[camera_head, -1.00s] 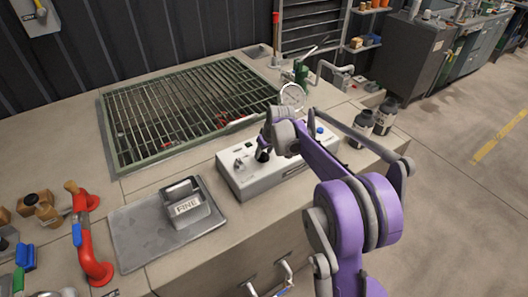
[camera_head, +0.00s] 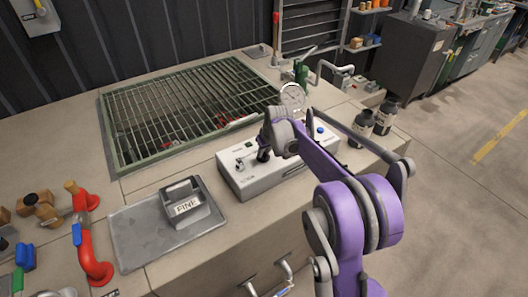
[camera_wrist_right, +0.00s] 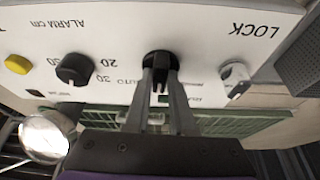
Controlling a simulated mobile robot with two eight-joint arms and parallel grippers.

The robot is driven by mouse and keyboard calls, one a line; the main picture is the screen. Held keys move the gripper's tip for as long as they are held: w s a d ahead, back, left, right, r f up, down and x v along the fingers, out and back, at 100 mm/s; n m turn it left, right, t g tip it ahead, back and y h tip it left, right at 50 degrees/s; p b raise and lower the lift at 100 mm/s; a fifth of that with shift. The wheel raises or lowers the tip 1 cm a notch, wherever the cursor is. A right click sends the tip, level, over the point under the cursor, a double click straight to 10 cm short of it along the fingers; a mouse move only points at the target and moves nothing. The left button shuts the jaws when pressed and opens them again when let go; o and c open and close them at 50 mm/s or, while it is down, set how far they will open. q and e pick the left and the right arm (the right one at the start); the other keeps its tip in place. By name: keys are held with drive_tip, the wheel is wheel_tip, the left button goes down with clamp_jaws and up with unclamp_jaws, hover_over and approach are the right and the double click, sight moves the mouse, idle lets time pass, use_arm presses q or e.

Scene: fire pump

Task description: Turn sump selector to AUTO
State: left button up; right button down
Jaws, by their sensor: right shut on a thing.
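The white control box (camera_head: 272,178) stands on the counter in front of the grate, and its panel (camera_wrist_right: 200,40) fills the upper part of the right wrist view, upside down. The black selector knob (camera_wrist_right: 159,60) is at the middle of the panel, with part of the word AUTO showing beside it. My right gripper (camera_wrist_right: 160,75) is shut on this knob, one finger on each side. In the head view my right gripper (camera_head: 263,153) reaches down onto the box from above. The fingers hide some of the lettering, so I cannot tell the knob's exact setting. My left gripper is not in view.
Beside the knob are a second black knob (camera_wrist_right: 74,69), a yellow button (camera_wrist_right: 18,64) and a key switch (camera_wrist_right: 234,78) under LOCK. A pressure gauge (camera_head: 292,95) stands behind the box. Two dark bottles (camera_head: 384,116) are to the right, a metal tray (camera_head: 140,238) to the left.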

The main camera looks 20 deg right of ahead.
drive_tip(key=m+h, duration=0.1)
drive_tip(key=m, duration=0.1)
drive_tip(key=m+h, duration=0.1)
drive_tip(key=m, duration=0.2)
drive_tip(key=shift+a+m+b, duration=0.2)
drive_tip(key=shift+m+b, duration=0.1)
drive_tip(key=m+g+h, duration=0.1)
drive_tip(key=m, duration=0.4)
drive_tip(key=shift+w+g+h, duration=0.1)
drive_tip(key=shift+g+h, duration=0.3)
drive_tip(key=shift+m, duration=0.4)
drive_tip(key=c, duration=0.8)
unclamp_jaws()
drive_tip(key=shift+o, duration=0.2)
drive_tip(key=v, duration=1.1)
drive_tip(key=shift+p, duration=0.3)
drive_tip(key=shift+a+f, duration=0.1)
